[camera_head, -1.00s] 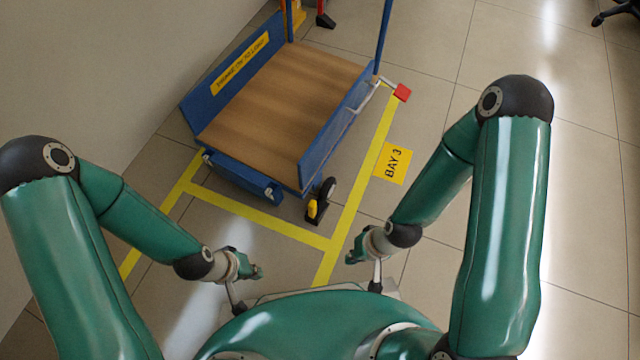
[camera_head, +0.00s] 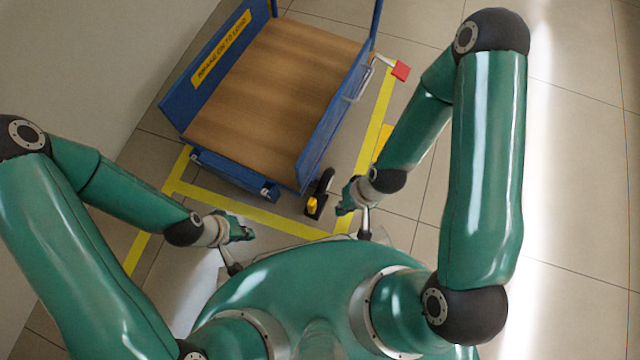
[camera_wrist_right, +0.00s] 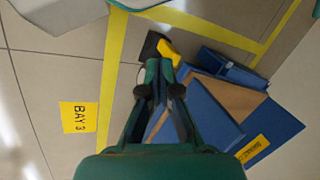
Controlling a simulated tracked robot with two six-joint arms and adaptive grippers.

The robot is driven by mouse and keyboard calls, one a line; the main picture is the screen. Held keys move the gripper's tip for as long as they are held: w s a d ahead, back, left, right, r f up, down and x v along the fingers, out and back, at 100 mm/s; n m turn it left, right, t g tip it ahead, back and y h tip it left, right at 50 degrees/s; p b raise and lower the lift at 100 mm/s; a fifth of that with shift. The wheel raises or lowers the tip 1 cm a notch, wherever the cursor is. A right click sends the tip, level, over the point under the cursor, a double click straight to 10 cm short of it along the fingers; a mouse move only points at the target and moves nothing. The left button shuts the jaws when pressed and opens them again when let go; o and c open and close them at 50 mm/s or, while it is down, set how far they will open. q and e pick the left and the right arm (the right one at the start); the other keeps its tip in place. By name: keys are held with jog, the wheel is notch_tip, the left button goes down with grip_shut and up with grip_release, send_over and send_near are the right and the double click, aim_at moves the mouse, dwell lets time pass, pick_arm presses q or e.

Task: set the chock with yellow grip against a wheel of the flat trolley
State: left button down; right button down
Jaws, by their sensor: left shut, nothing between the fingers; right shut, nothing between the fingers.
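The flat trolley has a wooden deck (camera_head: 270,95) and blue side boards. A black wheel (camera_head: 326,180) shows at its near right corner. The dark chock with yellow grip (camera_head: 312,206) stands on the floor at the near side of that wheel; I cannot tell whether they touch. The chock (camera_wrist_right: 168,50) also shows in the right wrist view, just beyond my fingertips. My right gripper (camera_head: 344,206) is shut and empty, just right of the chock. My left gripper (camera_head: 246,234) is shut and empty, to the left of the chock, over the floor.
Yellow floor lines (camera_head: 255,213) run in front of and beside the trolley. A red block (camera_head: 400,70) on a pale bar sticks out at the trolley's right. A yellow BAY 3 sign (camera_wrist_right: 79,117) lies on the floor. Open tiled floor is on the right; a wall is on the left.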

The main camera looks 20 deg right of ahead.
jog(key=w+d+f+m+h+p, duration=0.1)
jog(key=w+d+f+m, duration=0.3)
jog(key=w+f+m, duration=0.85)
jog(key=shift+m+g, duration=0.5)
jog(key=shift+m, duration=0.45)
jog(key=s+a+f+b, duration=0.1)
jog(key=f, duration=0.1)
jog(key=s+f+b, duration=0.1)
jog(key=f+b, duration=0.1)
jog(key=f, duration=0.1)
jog(key=s+a+f+b, duration=0.1)
jog(key=f+b, duration=0.1)
jog(key=shift+s+a+f, duration=0.1)
jog(key=shift+a+f, duration=0.1)
jog(key=shift+a, duration=0.1)
jog(key=shift+a+f, duration=0.25)
jog(key=shift+a, duration=0.6)
jog(key=shift+s+a+r+b, duration=0.1)
jog(key=shift+s+a+b, duration=0.1)
jog(key=shift+a+b, duration=0.7)
jog(key=shift+a, duration=0.3)
jog(key=shift+a+p, duration=0.3)
jog(key=shift+a, duration=0.65)
